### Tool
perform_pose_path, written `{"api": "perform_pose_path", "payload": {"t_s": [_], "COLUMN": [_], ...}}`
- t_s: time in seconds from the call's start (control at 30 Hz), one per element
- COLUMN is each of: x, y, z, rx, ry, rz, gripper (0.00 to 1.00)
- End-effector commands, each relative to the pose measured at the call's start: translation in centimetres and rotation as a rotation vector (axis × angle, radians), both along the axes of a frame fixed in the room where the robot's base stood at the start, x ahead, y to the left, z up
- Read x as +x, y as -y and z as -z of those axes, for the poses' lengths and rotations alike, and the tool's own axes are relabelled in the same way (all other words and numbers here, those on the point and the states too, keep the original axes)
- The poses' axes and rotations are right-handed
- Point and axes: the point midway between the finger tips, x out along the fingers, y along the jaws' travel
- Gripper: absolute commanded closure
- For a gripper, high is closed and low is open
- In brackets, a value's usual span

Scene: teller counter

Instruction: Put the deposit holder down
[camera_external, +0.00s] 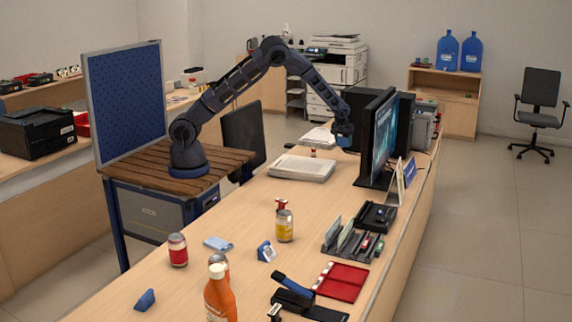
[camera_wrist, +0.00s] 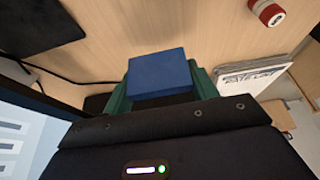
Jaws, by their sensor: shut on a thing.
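The deposit holder appears to be the blue block (camera_wrist: 163,76) between the green fingers of my gripper (camera_wrist: 162,88) in the wrist view. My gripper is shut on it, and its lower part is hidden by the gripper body. In the external view my gripper (camera_external: 343,132) is at the far part of the counter, left of the monitor, with the small blue holder (camera_external: 344,142) at its tip. The holder is over the wooden counter (camera_external: 225,285). I cannot tell whether it touches the counter top.
The monitor (camera_external: 381,138) stands close to the right of my gripper. A pale flat device (camera_external: 301,167) sits nearer the camera. Bare wood shows around the holder in the wrist view.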

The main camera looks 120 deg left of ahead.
Motion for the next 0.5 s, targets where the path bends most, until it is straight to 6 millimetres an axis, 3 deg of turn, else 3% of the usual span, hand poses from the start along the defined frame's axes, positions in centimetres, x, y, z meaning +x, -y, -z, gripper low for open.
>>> {"api": "perform_pose_path", "payload": {"t_s": [0.2,0.5], "x": [0.0,0.0], "y": [0.0,0.0], "z": [4.6,6.8], "rx": [-0.001,0.0], "ry": [-0.001,0.0], "rz": [0.001,0.0], "gripper": [0.65,0.65]}}
